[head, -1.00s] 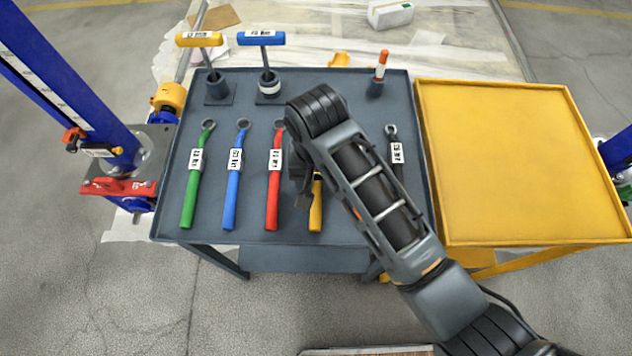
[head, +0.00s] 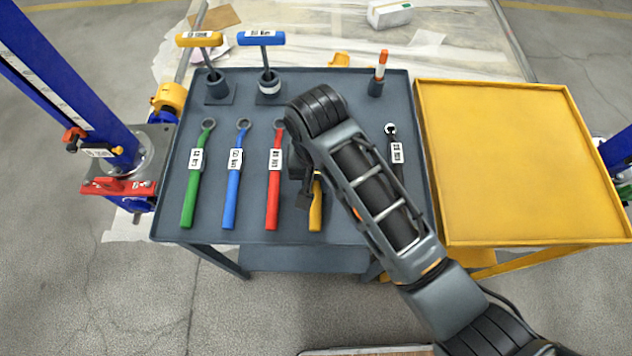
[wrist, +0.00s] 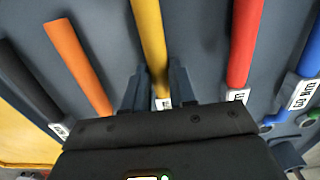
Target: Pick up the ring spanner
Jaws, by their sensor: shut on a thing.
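Ring spanners lie in a row on the grey tray table: green (head: 189,200), blue (head: 233,195), red (head: 273,200), yellow (head: 316,215) and black (head: 398,172). My gripper (head: 308,192) is low over the yellow spanner; my arm hides that spanner's ring end in the head view. In the wrist view my gripper (wrist: 157,90) has one finger on each side of the yellow spanner (wrist: 149,40), shut on it by its label. An orange-handled one (wrist: 75,60) lies beside it, hidden by my arm in the head view. I cannot see any lift off the tray.
Two T-handled tools, yellow (head: 199,39) and blue (head: 261,38), and an orange-handled tool (head: 381,65) stand in holders at the tray's back. An empty yellow table (head: 500,160) adjoins on the right. A blue post (head: 70,90) stands on the left.

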